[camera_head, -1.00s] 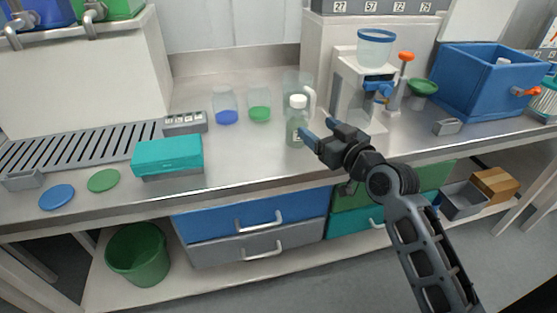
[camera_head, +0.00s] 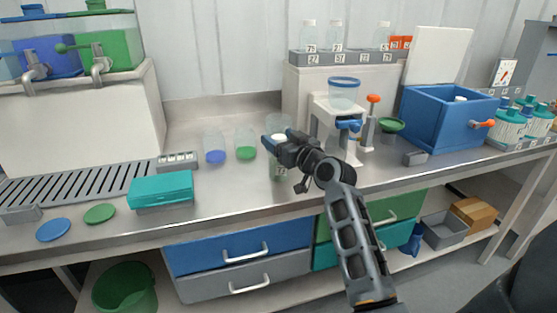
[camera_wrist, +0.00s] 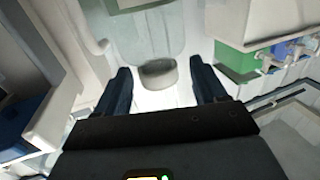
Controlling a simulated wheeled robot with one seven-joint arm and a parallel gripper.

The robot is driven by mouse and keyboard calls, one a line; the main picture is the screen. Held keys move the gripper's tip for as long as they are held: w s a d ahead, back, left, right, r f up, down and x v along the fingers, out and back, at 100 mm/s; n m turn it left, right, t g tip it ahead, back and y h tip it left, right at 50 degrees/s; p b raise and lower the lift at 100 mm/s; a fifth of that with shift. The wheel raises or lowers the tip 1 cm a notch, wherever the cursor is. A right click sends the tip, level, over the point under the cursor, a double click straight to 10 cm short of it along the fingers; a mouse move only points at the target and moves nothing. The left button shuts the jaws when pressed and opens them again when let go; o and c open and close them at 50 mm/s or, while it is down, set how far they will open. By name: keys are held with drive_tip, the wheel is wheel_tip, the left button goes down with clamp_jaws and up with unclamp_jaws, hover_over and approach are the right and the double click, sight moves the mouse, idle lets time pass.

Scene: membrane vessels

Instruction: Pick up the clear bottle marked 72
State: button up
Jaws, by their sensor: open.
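A clear bottle (camera_head: 277,173) with a pale cap stands upright on the steel counter, partly hidden by my gripper (camera_head: 279,140); its mark cannot be read. My gripper is open at the height of the bottle's top. In the wrist view my two fingers (camera_wrist: 160,86) are spread apart, with a rounded grey-white shape (camera_wrist: 158,73) showing between them; contact cannot be confirmed. More clear bottles stand on the back shelf: a left one (camera_head: 308,35), a middle one (camera_head: 336,35) and a right one (camera_head: 384,36). Their small labels are hard to read.
A clear jug (camera_wrist: 150,25) is just beyond the fingers. A blue-bottomed jar (camera_head: 215,150) and a green-bottomed jar (camera_head: 245,147) stand to the left. A white stand with a blue-rimmed cup (camera_head: 344,92) is at the right. A teal box (camera_head: 161,189) lies near the front left.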

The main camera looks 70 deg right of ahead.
drive_tip(key=shift+w+d, duration=0.25)
drive_tip(key=shift+w, duration=0.1)
clamp_jaws()
idle(0.5)
